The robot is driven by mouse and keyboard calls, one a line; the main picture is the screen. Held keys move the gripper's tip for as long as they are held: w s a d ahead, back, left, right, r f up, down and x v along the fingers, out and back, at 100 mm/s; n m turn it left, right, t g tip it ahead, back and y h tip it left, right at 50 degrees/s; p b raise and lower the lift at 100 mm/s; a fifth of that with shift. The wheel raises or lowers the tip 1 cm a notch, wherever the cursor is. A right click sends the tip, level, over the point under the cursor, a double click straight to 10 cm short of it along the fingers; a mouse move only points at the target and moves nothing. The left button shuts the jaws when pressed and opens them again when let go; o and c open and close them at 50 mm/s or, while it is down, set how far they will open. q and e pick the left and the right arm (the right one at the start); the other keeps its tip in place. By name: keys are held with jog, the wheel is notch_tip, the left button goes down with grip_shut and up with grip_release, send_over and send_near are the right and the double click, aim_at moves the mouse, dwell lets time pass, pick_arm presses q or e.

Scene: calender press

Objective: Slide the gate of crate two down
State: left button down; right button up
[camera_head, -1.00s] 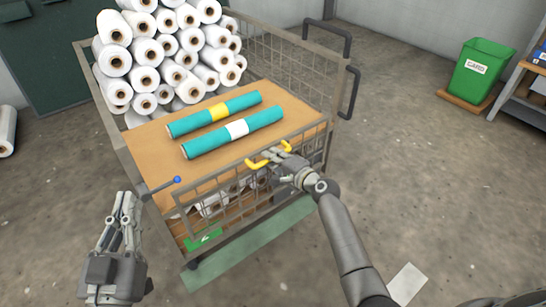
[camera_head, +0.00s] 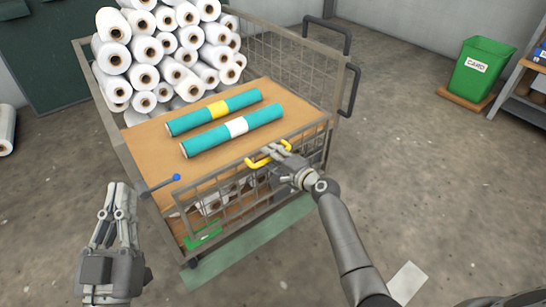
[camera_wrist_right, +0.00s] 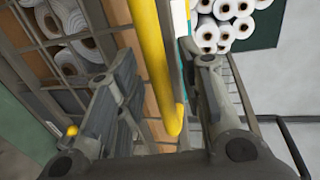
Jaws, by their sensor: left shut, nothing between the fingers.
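The wire crate (camera_head: 122,150) stands ahead with a mesh gate (camera_head: 187,218) on its front side. No number is readable on it. A yellow handle (camera_head: 262,158) sits at the gate's top edge and also shows in the right wrist view (camera_wrist_right: 152,45). My right gripper (camera_head: 275,150) is at this handle. In the right wrist view its fingers are spread on either side of the yellow bar, with visible gaps. My left gripper (camera_head: 122,188) is shut and empty, left of the crate and apart from it.
Two teal rolls (camera_head: 210,140) lie on the brown board (camera_head: 285,100), with white rolls (camera_head: 165,55) stacked behind. A blue-knobbed lever (camera_head: 177,177) sticks out at the front left. A green bin (camera_head: 480,68) stands far right.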

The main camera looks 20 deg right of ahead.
jog(key=v, duration=1.2)
dwell(0.4)
